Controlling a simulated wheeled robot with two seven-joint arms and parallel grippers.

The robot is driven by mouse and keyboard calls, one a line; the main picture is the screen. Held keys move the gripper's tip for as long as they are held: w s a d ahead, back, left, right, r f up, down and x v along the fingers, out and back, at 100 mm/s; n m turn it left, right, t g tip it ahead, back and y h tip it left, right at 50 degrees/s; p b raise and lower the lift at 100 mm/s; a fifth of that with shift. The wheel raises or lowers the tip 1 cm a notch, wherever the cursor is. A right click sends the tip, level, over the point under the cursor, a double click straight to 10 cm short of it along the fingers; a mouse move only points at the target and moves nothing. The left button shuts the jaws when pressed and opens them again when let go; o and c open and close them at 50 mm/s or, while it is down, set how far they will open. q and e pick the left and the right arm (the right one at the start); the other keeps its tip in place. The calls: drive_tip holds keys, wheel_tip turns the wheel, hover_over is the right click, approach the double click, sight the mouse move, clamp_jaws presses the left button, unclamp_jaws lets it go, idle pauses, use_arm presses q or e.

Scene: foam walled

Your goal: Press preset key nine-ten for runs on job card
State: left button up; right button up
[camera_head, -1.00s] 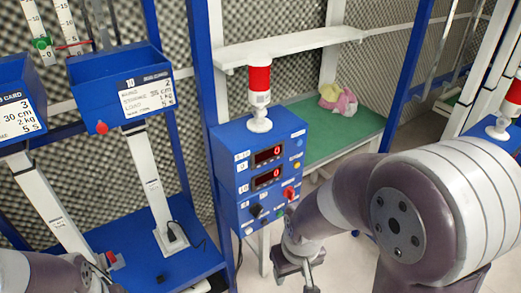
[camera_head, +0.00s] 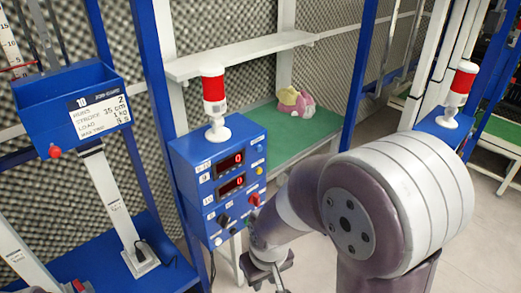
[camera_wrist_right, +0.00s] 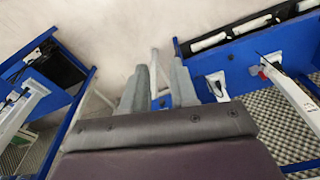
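A blue control box (camera_head: 182,163) with two red displays, both reading 0, stands left of my right arm in the head view. A label that seems to read 9-10 is at its upper left. On its face are a blue button (camera_head: 259,147), a yellow button (camera_head: 259,170), a red knob (camera_head: 254,198) and a black knob (camera_head: 223,219). The job card (camera_head: 100,110) shows runs 2 and stroke 35 cm. My right gripper (camera_head: 270,279) is low, right of and below the box; its fingers (camera_wrist_right: 160,92) stand apart and empty in the wrist view. My left gripper is out of view.
A red-and-white beacon (camera_head: 214,100) stands on the box; another (camera_head: 459,90) is at the right. A green table (camera_head: 315,124) with a crumpled cloth (camera_head: 295,102) lies behind. Blue posts flank the box. Open floor lies at the right.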

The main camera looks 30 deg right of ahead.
clamp_jaws()
idle(1.4)
